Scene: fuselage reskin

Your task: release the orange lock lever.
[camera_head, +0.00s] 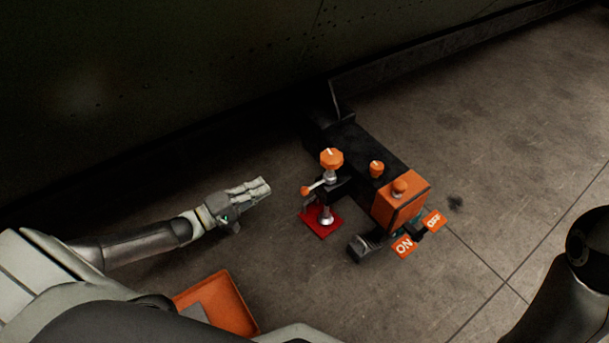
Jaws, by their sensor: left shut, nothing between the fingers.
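The small lever with an orange tip (306,190) sticks out to the left from a silver post under an orange octagonal knob (331,158). It looks like the orange lock lever; whether it is locked cannot be told from here. It is part of a dark device on the floor. My left gripper (265,188) is shut and empty, pointing right at the lever, with a short gap between them. My right gripper is out of view; only part of a dark arm shows at the lower right.
The device also carries an orange box (400,208), a smaller orange knob (376,168), an ON pedal (403,247) and an OFF pedal (434,221). A red plate (332,228) lies under the post. A dark panel (150,80) stands behind. The floor at right is clear.

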